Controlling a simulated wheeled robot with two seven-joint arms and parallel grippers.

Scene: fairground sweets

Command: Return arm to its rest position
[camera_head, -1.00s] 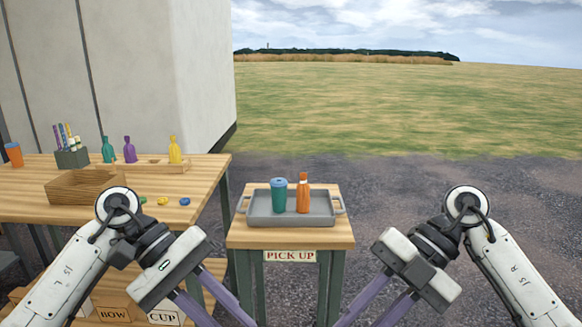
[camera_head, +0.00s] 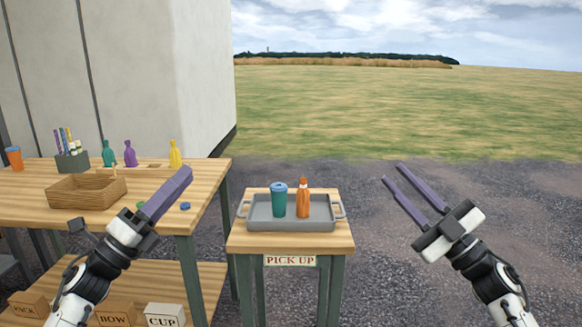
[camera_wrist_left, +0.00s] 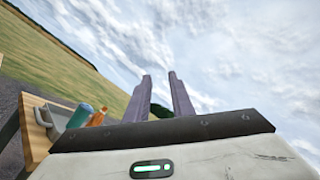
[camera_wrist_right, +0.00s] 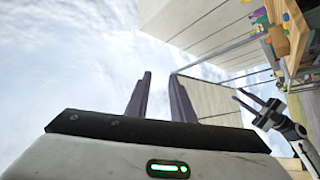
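My left gripper (camera_head: 182,178) is raised at the left, in front of the long wooden table (camera_head: 30,202). In the head view its purple fingers overlap. In the left wrist view its fingers (camera_wrist_left: 159,76) stand apart with sky between them, so it is open and empty. My right gripper (camera_head: 393,174) is raised at the right, clear of the small table. Its two purple fingers are apart with nothing between them. The right wrist view also shows its fingers (camera_wrist_right: 160,76) open and empty.
A grey tray (camera_head: 323,227) holds a teal cup (camera_head: 278,203) and an orange bottle (camera_head: 303,203) on the pick-up table (camera_head: 340,243). The long table bears a wooden basket (camera_head: 86,191) and several bottles. Labelled boxes (camera_head: 165,315) sit on its lower shelf. The right side is open ground.

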